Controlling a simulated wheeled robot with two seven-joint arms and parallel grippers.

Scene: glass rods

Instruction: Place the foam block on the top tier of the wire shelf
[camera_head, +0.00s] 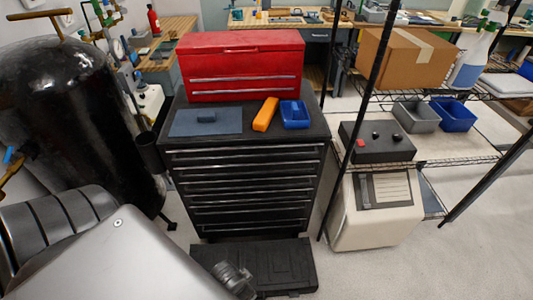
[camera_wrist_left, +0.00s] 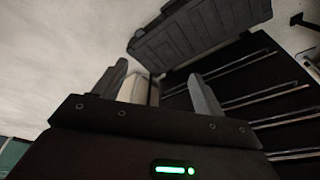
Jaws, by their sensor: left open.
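I cannot tell for certain which is the foam block. The wire shelf (camera_head: 400,98) stands to the right with black posts. Its highest tier in view holds a cardboard box and a spray bottle. My left gripper (camera_wrist_left: 155,88) is open, with nothing between its fingers in the left wrist view. In the head view it is low at the bottom, in front of the cabinet and below its top. My right gripper is not in view.
A red toolbox (camera_head: 245,65) stands at the back of the cabinet top, and a blue tray (camera_head: 295,114) lies beside the orange block. A black case (camera_head: 258,268) lies on the floor. A black tank (camera_head: 75,115) is at left. A lower shelf tier holds a black box (camera_head: 377,142) and bins.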

